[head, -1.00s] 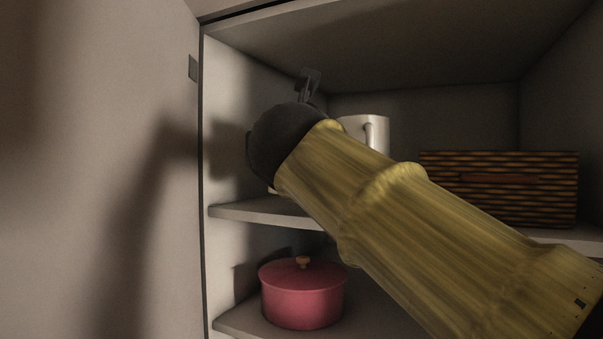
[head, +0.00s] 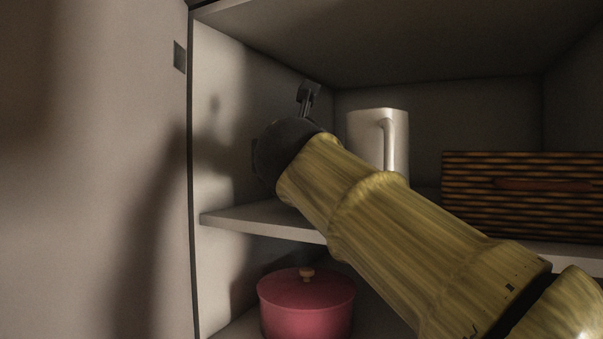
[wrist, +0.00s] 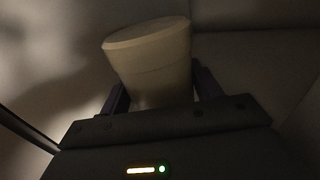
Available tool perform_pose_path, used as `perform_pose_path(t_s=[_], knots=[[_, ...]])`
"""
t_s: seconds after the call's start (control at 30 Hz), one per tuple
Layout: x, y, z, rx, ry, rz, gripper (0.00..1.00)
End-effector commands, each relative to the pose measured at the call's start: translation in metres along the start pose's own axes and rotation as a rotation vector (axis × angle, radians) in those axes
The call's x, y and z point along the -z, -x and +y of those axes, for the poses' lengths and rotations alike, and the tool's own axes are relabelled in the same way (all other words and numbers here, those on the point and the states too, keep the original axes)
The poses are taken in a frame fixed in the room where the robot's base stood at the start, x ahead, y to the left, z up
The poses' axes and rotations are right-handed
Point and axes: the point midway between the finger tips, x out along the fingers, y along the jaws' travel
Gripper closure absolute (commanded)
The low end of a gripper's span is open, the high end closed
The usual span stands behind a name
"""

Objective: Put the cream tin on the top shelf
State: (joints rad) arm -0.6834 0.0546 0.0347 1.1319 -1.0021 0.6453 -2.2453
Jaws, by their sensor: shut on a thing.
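The cream tin (wrist: 150,58) shows in the wrist view as a pale, round-topped container between the two dark fingers of my gripper (wrist: 162,92). My gripper is shut on it, and the tin looks slightly tilted in that view. In the head view the tin is hidden behind my dark wrist and yellow arm. My arm reaches into the cupboard above the left part of the top shelf (head: 262,222). I cannot tell whether the tin touches the shelf.
A white jug (head: 394,140) stands on the shelf just right of my wrist. A dark woven basket (head: 520,195) sits farther right. A red lidded pot (head: 306,308) is on the shelf below. The cupboard's left wall (head: 225,120) is close to my wrist.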

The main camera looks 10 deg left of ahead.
Motion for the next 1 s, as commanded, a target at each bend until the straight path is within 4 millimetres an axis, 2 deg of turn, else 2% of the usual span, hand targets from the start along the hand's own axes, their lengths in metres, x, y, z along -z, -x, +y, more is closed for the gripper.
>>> perform_pose_path(t_s=[0.2, 0.63, 0.67, 0.73, 1.0], knots=[[0.022, -0.001, -0.007, 0.012, 0.002, 0.001, 0.70], [0.030, -0.003, -0.012, 0.020, 0.000, -0.001, 0.70], [0.029, -0.003, -0.011, 0.020, 0.001, 0.001, 0.31], [0.029, -0.003, -0.011, 0.019, 0.001, 0.001, 0.17], [0.029, -0.002, -0.005, 0.008, 0.001, 0.001, 0.15]])
